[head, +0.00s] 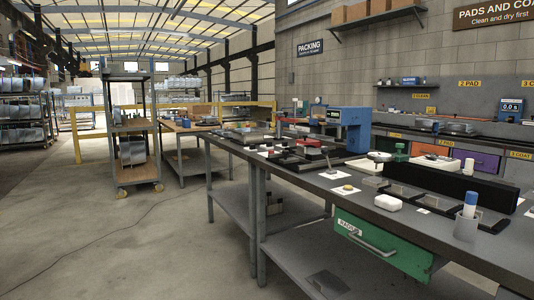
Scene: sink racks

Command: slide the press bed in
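A blue press (357,132) stands on the long dark workbench (245,152), right of the middle of the head view. Its head reaches out to the left and has a pale front plate. Low dark plates and trays (322,163) lie at its foot and in front of it. The press bed is too small among these to tell apart, and I cannot tell how far out it stands. Neither of my grippers shows in this view.
A green drawer (383,246) hangs below the bench edge. A wheeled rack (135,150) stands at left; the floor in front is open.

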